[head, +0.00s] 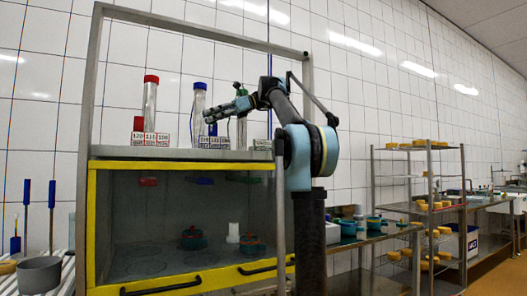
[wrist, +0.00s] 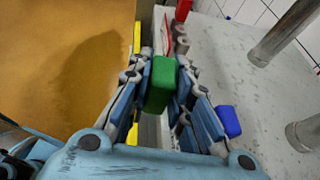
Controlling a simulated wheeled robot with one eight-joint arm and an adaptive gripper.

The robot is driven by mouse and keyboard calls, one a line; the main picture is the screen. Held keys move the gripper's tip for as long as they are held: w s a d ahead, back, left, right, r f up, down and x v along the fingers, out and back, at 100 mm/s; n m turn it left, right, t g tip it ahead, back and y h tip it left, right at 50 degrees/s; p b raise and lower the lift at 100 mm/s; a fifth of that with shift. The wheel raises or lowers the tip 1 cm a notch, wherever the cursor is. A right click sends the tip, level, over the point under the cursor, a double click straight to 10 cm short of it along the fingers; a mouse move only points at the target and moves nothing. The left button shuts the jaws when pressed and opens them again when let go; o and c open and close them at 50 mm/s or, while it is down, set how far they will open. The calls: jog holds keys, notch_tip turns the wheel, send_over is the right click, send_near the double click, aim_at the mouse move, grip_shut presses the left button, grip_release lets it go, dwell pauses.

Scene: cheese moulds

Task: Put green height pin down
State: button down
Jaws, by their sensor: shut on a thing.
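The green height pin (wrist: 161,84) is a small green block between the two fingers of my gripper (wrist: 161,75) in the wrist view. My gripper is shut on it. In the head view my gripper (head: 210,115) reaches left above the top shelf (head: 180,154) of the cabinet, and the held pin cannot be made out there. The blue pin (wrist: 228,121) lies right of the fingers in the wrist view and shows below the gripper in the head view (head: 213,129). A red pin (head: 139,124) stands at the left of the shelf.
A red-capped tube (head: 150,105) and a blue-capped tube (head: 198,105) stand on the shelf, with a green upright tube (head: 242,132) behind my arm. Number labels (head: 157,139) line the front edge. Metal posts (head: 92,75) frame the cabinet. Racks (head: 430,190) stand right.

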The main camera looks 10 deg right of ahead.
jog(key=w+d+m+t, duration=0.2)
jog(key=w+d+t, duration=0.1)
jog(key=d, duration=1)
jog(key=w+d+m+t, duration=0.2)
jog(key=w+d+m, duration=0.1)
jog(key=d, duration=1)
jog(key=w+d+m+t, duration=0.2)
jog(key=d+t, duration=0.1)
jog(key=d, duration=1)
jog(key=shift+h, duration=0.5)
jog(key=shift+w+a+f, duration=0.45)
jog(key=shift+w+a, duration=0.9)
jog(key=shift+a, duration=1.35)
jog(key=shift+w+a+f, duration=0.45)
jog(key=shift+w+a, duration=0.9)
jog(key=shift+a, duration=1.35)
jog(key=shift+w+a+f, duration=0.45)
jog(key=shift+w+a, duration=0.9)
jog(key=shift+a, duration=1.35)
jog(key=shift+f, duration=0.35)
jog(key=c, duration=1.5)
grip_release()
jog(key=shift+o, duration=0.2)
